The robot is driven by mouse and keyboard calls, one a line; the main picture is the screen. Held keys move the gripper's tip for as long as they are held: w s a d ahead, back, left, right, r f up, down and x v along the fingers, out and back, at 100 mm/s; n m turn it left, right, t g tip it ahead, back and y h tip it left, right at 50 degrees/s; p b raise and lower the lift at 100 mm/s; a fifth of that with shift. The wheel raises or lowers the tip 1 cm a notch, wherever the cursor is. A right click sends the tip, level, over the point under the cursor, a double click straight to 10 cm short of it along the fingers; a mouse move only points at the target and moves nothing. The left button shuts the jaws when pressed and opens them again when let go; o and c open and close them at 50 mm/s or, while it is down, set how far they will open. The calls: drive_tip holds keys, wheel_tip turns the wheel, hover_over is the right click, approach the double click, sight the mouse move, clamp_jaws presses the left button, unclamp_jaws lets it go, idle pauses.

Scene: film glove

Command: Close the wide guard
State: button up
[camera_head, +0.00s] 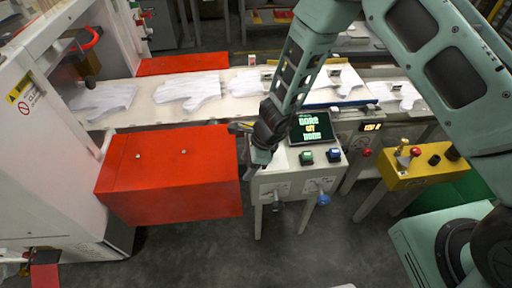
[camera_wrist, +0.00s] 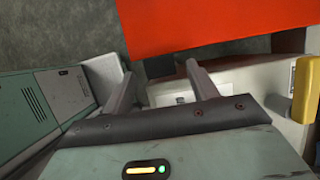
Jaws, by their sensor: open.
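The wide guard appears to be the broad red box-like cover (camera_head: 180,168) at the left, in front of the conveyor and beside the white machine. Its flat red surface also fills the top of the wrist view (camera_wrist: 215,22). I cannot tell its hinge side. My gripper (camera_head: 246,150) is just off the guard's right edge, by the control stand. In the wrist view my gripper (camera_wrist: 160,76) has its two fingers spread, with nothing between them. The fingertips are close to the red edge; I cannot tell whether they touch.
A control stand (camera_head: 270,187) with a screen (camera_head: 311,127) and buttons is right beside my gripper. White gloves (camera_head: 190,90) lie on the conveyor behind. A yellow button box (camera_head: 428,169) is at the right. Grey floor (camera_head: 195,248) is free in front of the guard.

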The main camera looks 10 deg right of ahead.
drive_tip(key=p+v, duration=0.3)
drive_tip(key=v, duration=1.3)
drive_tip(key=shift+d+r, duration=0.15)
drive_tip(key=shift+r, duration=0.15)
drive_tip(key=s+a+r+n+g, duration=0.2)
drive_tip(key=s+a+r+n, duration=0.1)
drive_tip(key=s+r+n, duration=1)
drive_tip(key=s+d+r+n+h, duration=0.2)
drive_tip(key=s+d+n, duration=0.1)
drive_tip(key=s+n, duration=0.2)
drive_tip(key=s+d+r+n+t+h, duration=0.1)
drive_tip(key=s+n, duration=0.3)
drive_tip(key=n, duration=0.4)
drive_tip(key=shift+s+d+r+t+h, duration=0.35)
drive_tip(key=shift+d+r, duration=0.25)
drive_tip(key=shift+d, duration=0.25)
